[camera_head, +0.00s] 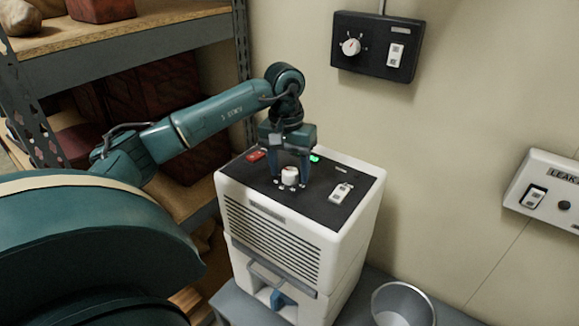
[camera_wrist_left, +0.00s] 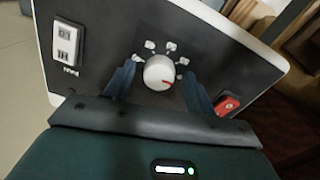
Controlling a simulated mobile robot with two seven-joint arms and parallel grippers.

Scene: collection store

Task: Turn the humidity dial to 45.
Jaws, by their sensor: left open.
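The humidity dial (camera_head: 289,175) is a white round knob on the black top panel of a white dehumidifier (camera_head: 272,237). In the left wrist view the dial (camera_wrist_left: 158,72) has a red pointer mark on its lower right side. Small pale labels arc around its far side; their numbers are too small to read. My left gripper (camera_head: 290,179) points down over the panel at the dial. In the left wrist view its blue fingers (camera_wrist_left: 158,78) are open, one on each side of the knob, with gaps visible. My right gripper is not in view.
The panel also has a red switch (camera_head: 255,155), a green light (camera_head: 314,158) and a white rocker switch (camera_head: 341,193). A black wall box (camera_head: 376,46) with another dial hangs above. A metal bucket (camera_head: 403,304) stands at front right. A shelf (camera_head: 130,37) is at left.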

